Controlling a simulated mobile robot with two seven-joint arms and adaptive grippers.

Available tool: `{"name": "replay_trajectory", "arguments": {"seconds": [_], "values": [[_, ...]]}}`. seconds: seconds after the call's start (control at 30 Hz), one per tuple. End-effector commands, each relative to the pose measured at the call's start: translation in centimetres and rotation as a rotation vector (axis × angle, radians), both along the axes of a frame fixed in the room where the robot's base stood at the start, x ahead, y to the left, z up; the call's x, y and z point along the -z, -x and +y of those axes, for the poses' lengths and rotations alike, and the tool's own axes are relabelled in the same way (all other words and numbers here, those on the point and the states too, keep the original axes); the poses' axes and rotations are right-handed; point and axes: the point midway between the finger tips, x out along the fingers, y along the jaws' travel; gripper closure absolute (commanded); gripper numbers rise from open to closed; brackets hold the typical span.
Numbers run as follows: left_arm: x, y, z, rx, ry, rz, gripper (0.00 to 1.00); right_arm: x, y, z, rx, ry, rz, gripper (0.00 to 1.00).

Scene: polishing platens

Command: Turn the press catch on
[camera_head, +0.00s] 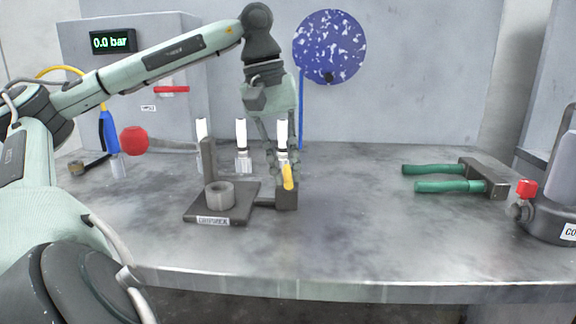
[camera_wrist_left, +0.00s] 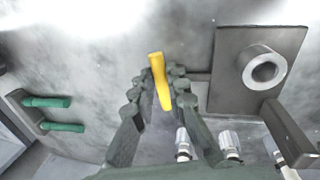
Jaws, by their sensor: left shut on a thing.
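The press is a dark flat plate (camera_head: 235,208) with a grey ring (camera_head: 219,194), an upright post and a label on its front edge. A small dark block (camera_head: 287,197) at its right end carries a yellow lever (camera_head: 288,177), which I take to be the catch. My left gripper (camera_head: 280,172) reaches down from above, shut on the yellow lever. In the left wrist view, the lever (camera_wrist_left: 160,82) lies between my finger pads. The fingers partly hide the lever in the head view. My right gripper is not in view.
Several white-topped clear vials (camera_head: 242,150) stand behind the press, close to my fingers. A labelled grey device with a red knob (camera_head: 526,188) stands at the right edge. The display (camera_head: 112,42) reads 0.0 bar. The front middle is clear.

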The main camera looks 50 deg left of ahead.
Motion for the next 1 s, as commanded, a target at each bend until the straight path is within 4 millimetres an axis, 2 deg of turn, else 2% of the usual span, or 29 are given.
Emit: {"name": "replay_trajectory", "arguments": {"seconds": [0.3, 0.83, 0.87, 1.0], "values": [[-0.19, 0.01, 0.22, 0.118, 0.000, -0.005, 1.00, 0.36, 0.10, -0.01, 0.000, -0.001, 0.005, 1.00], [-0.25, 0.03, 0.29, 0.142, -0.002, -0.007, 1.00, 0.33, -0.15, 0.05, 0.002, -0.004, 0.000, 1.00], [-0.26, 0.02, 0.30, 0.142, -0.002, -0.007, 0.85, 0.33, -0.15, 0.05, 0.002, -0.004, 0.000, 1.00], [-0.21, 0.05, 0.26, 0.142, -0.002, -0.005, 0.68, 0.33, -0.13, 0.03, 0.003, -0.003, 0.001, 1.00]]}}
